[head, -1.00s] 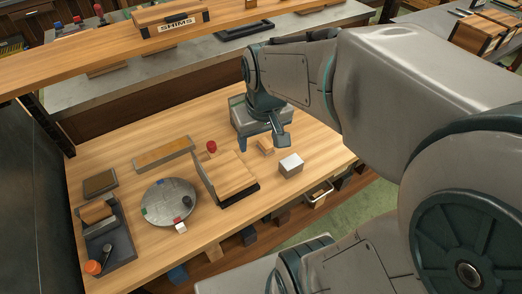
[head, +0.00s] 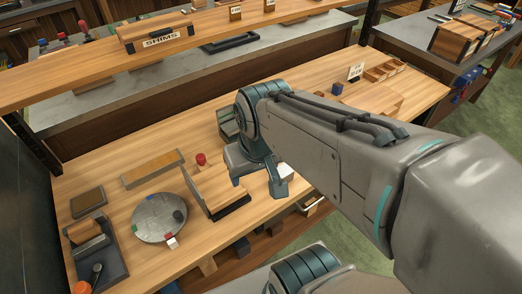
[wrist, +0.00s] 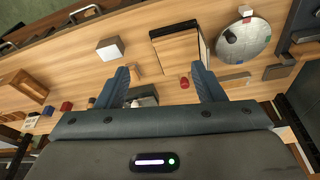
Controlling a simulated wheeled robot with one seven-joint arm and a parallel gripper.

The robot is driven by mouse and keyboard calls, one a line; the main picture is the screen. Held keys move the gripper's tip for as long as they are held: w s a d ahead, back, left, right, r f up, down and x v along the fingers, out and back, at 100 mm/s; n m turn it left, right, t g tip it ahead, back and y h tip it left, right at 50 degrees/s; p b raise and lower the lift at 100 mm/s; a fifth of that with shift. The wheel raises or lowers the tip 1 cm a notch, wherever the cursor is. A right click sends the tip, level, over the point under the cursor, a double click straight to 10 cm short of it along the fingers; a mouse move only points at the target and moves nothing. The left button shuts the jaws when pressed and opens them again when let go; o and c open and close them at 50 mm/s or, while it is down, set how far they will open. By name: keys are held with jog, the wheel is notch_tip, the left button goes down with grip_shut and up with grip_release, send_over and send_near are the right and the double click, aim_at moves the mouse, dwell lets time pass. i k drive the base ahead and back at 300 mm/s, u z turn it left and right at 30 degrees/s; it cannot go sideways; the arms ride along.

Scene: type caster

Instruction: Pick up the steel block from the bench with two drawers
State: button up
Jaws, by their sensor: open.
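The steel block (wrist: 110,48) is a pale metal cube on the wooden bench top (wrist: 75,70), near the drawer edge. In the head view the block (head: 287,169) is mostly hidden behind my gripper (head: 277,184). In the wrist view my gripper (wrist: 162,72) is open, its two fingers apart with nothing held between them. The block lies beyond the left fingertip there, outside the gap, and appears apart from it. One drawer handle (head: 312,206) shows at the bench front in the head view; the wrist view shows a handle (wrist: 85,13) too.
A wooden holder with a dark edge (head: 212,190) stands left of my gripper, with a red knob (head: 201,159) behind it. A round metal plate (head: 158,217) and a dark tray (head: 108,262) lie further left. The SHIMS shelf (head: 100,70) spans the back.

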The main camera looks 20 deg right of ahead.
aim_at(286, 172)
jog(key=k, duration=0.5)
jog(key=z, duration=1.15)
jog(key=i, duration=0.65)
jog(key=u, duration=0.9)
